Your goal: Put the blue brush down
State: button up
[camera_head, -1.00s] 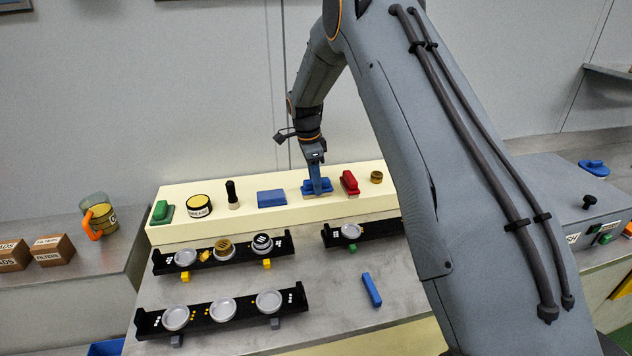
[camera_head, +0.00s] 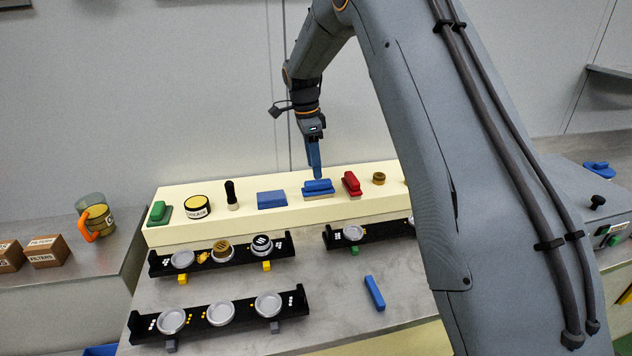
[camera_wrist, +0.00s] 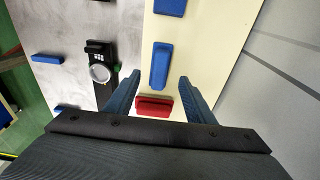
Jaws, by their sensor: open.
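The blue brush (camera_head: 318,188) lies on the cream raised shelf (camera_head: 240,225), between a flat blue block (camera_head: 271,199) and a red brush (camera_head: 351,184). My gripper (camera_head: 316,173) is just above the blue brush in the head view, fingers pointing down.
Also on the shelf are a green brush (camera_head: 159,212), a yellow-topped tin (camera_head: 197,206), a black-handled tool (camera_head: 231,195) and a small brown-gold cylinder (camera_head: 379,178). Black racks with round silver parts (camera_head: 220,314) and a blue bar (camera_head: 374,293) are on the grey table in front.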

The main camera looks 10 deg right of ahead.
aim_at(312, 181)
notch_tip(312, 181, up, 5)
jog(key=b, duration=0.1)
jog(key=s+f+n, duration=0.3)
jog(key=s+n, duration=0.3)
jog(key=s, duration=0.6)
jog(key=s+f+n+y, duration=0.1)
jog(key=s+f+n, duration=0.2)
jog(key=s+n, duration=0.3)
jog(key=s+d+f+n+t, duration=0.1)
jog(key=s+f+n, duration=0.2)
jog(key=s, duration=1.4)
jog(key=n, duration=0.3)
jog(key=shift+s+f, duration=0.35)
jog(key=shift+o, duration=0.5)
jog(key=shift+w, duration=0.1)
